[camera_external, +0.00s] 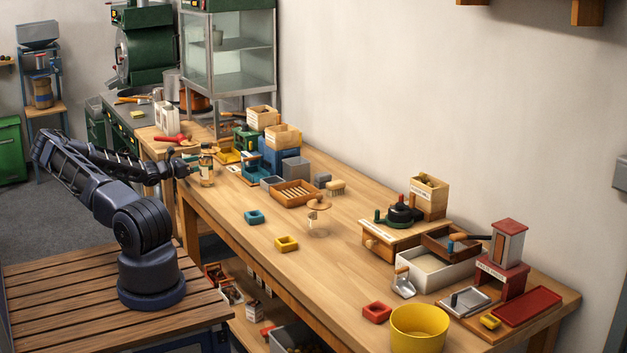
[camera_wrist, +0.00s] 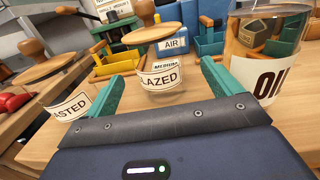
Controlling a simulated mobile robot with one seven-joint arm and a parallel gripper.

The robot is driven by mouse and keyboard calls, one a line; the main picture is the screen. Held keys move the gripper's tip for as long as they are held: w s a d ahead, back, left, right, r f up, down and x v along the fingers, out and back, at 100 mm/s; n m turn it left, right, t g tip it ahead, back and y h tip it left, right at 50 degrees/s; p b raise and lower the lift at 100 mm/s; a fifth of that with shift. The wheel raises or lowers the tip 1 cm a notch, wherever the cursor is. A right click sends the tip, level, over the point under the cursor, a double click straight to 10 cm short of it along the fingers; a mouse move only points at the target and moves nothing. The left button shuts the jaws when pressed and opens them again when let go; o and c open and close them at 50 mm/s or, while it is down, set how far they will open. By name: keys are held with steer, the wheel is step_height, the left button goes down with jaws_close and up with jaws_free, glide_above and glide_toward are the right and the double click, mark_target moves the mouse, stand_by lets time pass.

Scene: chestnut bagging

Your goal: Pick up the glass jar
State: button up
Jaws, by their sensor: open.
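In the wrist view, a clear jar with a label reading "GLAZED" (camera_wrist: 160,80) and a round wooden knobbed lid (camera_wrist: 148,33) stands between my green fingertips in the picture. My gripper (camera_wrist: 161,70) is open, with a finger on each side; I cannot tell whether either touches. A second lidded jar labelled "ASTED" (camera_wrist: 70,108) is at the left, its label partly cut off. An oil jar (camera_wrist: 270,80) stands just right of my right finger. In the external view, my gripper (camera_external: 190,168) is beside an amber labelled jar (camera_external: 206,172) at the table's left edge. Another clear wooden-lidded jar (camera_external: 312,216) stands mid-table.
Behind lie yellow and blue bins, one marked "AIR" (camera_wrist: 172,45). The wooden table (camera_external: 350,262) holds a slatted tray (camera_external: 296,194), small teal (camera_external: 254,217) and yellow (camera_external: 286,243) trays, and a yellow bucket (camera_external: 419,330). The front middle is mostly clear.

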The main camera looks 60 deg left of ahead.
mark_target(215, 158)
steer(key=shift+w+a, duration=0.2)
steer(key=shift+w, duration=1.8)
steer(key=shift+w+a, duration=0.15)
steer(key=shift+w, duration=1.8)
steer(key=shift+r, duration=0.1)
steer(key=c, duration=1.2)
